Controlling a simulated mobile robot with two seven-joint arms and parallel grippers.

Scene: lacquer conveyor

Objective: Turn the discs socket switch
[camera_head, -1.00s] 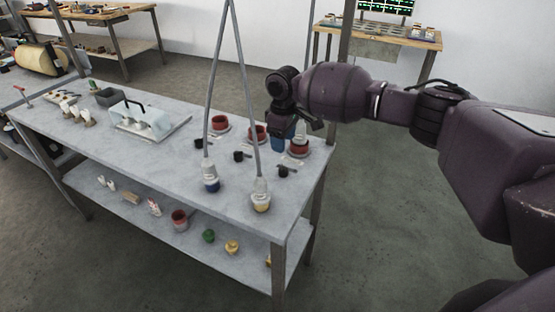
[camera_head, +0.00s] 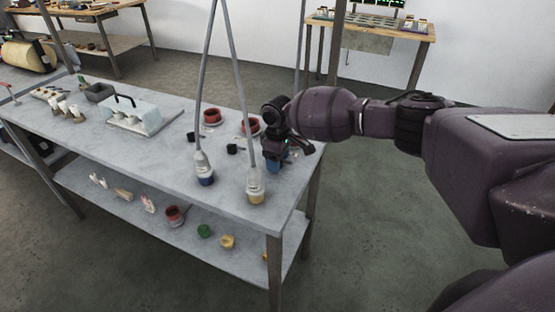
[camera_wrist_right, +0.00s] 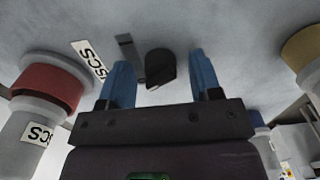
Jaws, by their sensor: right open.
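The discs socket switch is a small black knob (camera_wrist_right: 160,68) in the right wrist view, beside a white label (camera_wrist_right: 89,59) of which "SCS" can be read. My right gripper (camera_wrist_right: 160,82) is open, its two blue fingertips on either side of the knob and apart from it. A red socket with a grey-white plug (camera_wrist_right: 62,85), also marked "SCS", stands left of the fingers. In the head view my right gripper (camera_head: 273,163) is over the table's right end and hides this switch. My left gripper is not in view.
Two other black switches (camera_head: 232,149) and red sockets (camera_head: 212,117) lie nearby on the grey table (camera_head: 165,152). Two hanging cables end in a blue-tipped plug (camera_head: 204,170) and a yellow-tipped plug (camera_head: 255,188), close left of my gripper. A clear-covered tray (camera_head: 140,118) stands farther left.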

